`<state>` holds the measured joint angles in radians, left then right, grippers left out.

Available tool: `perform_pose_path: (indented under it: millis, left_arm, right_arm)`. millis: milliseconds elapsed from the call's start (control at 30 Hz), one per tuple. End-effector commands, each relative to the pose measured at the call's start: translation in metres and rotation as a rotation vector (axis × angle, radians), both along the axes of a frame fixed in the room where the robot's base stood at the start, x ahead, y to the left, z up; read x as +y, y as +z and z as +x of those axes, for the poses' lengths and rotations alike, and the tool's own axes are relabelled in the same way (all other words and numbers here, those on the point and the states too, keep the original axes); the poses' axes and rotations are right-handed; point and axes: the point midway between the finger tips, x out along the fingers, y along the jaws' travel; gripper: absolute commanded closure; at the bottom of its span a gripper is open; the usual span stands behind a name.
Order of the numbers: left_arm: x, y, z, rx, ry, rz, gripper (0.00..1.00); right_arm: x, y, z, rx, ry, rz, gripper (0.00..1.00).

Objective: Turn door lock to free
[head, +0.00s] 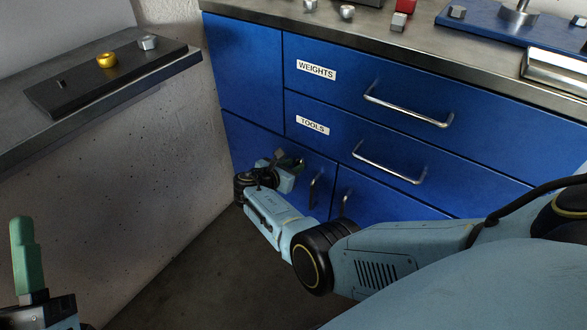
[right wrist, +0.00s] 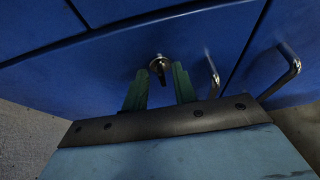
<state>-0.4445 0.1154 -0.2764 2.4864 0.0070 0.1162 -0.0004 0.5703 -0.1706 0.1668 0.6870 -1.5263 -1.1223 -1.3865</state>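The door lock (right wrist: 159,64) shows in the right wrist view as a round silver piece with a dark tab pointing down, on the blue lower door (right wrist: 110,68). My right gripper (right wrist: 159,80) is open, with one green finger on each side of the lock tab. I cannot tell whether either finger touches it. In the head view my right gripper (head: 289,162) is low at the cabinet's lower left door (head: 240,140) and hides the lock. My left gripper (head: 24,258) is at the lower left edge of the head view, partly cut off, with a green finger pointing up.
Upright handles (head: 315,188) sit on the lower doors. Above are drawers labelled WEIGHTS (head: 316,70) and TOOLS (head: 313,125) with bar handles. A side bench (head: 90,105) at left carries a dark block (head: 75,88) with a gold nut. The floor (head: 190,275) in front is clear.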

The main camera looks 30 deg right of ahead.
Motion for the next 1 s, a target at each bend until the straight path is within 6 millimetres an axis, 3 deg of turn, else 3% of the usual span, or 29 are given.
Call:
perform_pose_path:
  millis: [467, 700, 1000]
  left_arm:
    - [0.0015, 0.0057, -0.0053, -0.073, 0.001, -0.021, 0.64]
    - [0.0014, 0.0056, -0.0051, -0.072, 0.001, -0.021, 0.64]
    - [0.0014, 0.0059, -0.0048, -0.069, 0.001, -0.020, 0.64]
  right_arm:
    - [-0.0091, -0.0036, 0.0035, 0.000, -0.001, 0.000, 0.73]
    - [-0.0089, -0.0036, 0.0035, 0.000, 0.000, 0.000, 1.00]
    - [-0.0088, -0.0035, 0.0031, -0.008, 0.000, 0.003, 1.00]
